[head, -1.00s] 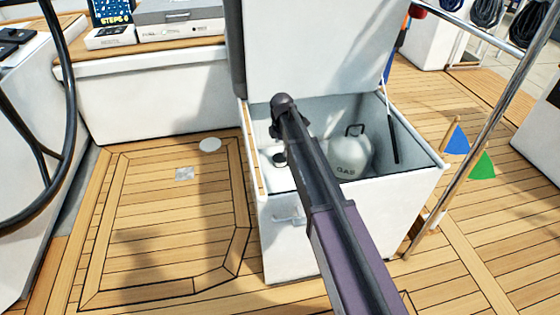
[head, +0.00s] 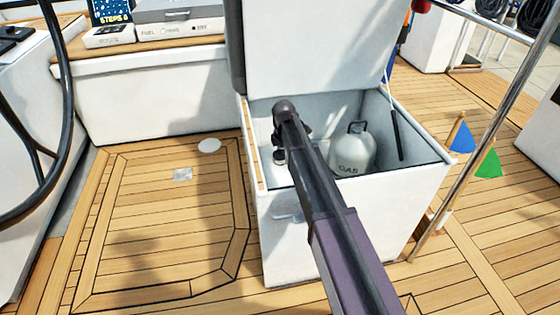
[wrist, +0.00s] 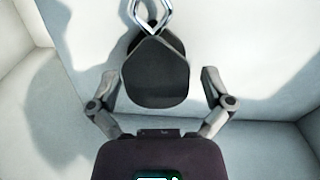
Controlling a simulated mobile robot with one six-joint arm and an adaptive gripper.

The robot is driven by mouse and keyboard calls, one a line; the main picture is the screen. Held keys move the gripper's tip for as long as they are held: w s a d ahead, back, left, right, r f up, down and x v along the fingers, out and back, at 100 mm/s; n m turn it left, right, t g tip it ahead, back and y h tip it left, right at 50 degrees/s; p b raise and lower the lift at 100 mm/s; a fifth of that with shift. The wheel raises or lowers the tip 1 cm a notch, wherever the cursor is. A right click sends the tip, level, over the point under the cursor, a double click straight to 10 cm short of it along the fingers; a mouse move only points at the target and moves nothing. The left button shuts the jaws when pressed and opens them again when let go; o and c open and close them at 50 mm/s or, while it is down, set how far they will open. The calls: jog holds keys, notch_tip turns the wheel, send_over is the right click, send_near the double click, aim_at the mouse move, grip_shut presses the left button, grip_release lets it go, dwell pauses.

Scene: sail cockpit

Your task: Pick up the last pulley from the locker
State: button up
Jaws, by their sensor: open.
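The pulley (wrist: 155,85) shows in the wrist view, with a black rounded body and a shiny metal shackle at its top. It is against the pale inside of the locker. My gripper (wrist: 158,77) is open, with one finger on each side of the pulley and a visible gap at both sides. In the head view my arm reaches into the open white locker (head: 345,225), at its left part. I cannot clearly make out the pulley there, as my arm hides much of that area.
A pale gas bottle (head: 352,150) stands in the locker, right of my arm. The raised lid (head: 310,45) rises behind it, with a dark strut (head: 397,135) at the right. The wooden deck (head: 160,240) is clear at left. A steel rail (head: 480,140) stands at right.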

dwell(0.6)
jog(key=c, duration=1)
